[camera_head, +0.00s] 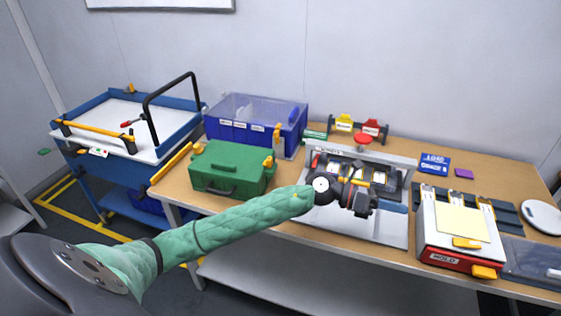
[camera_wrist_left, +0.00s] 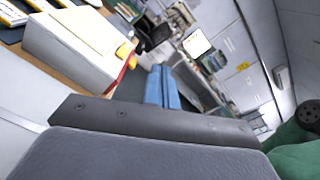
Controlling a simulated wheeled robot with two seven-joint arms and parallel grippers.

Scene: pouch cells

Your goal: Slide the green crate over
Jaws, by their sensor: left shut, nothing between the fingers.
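The green crate (camera_head: 230,170) sits on the left part of the wooden table in the head view, lid shut, with a dark handle on its front and orange latches. My left arm reaches across the front of the table, passing in front of and below the crate. My left gripper (camera_head: 398,207) is to the right of the crate, apart from it, in front of the grey tray. Its blue fingers are together and empty. They also show in the left wrist view (camera_wrist_left: 163,88). The crate does not show in the wrist view. My right gripper is in neither view.
A blue bin with a clear lid (camera_head: 255,118) stands behind the crate. A grey tray of parts (camera_head: 360,155) is at mid-table. A white and red mold box (camera_head: 460,228) is to the right. A blue cart (camera_head: 120,130) stands left of the table.

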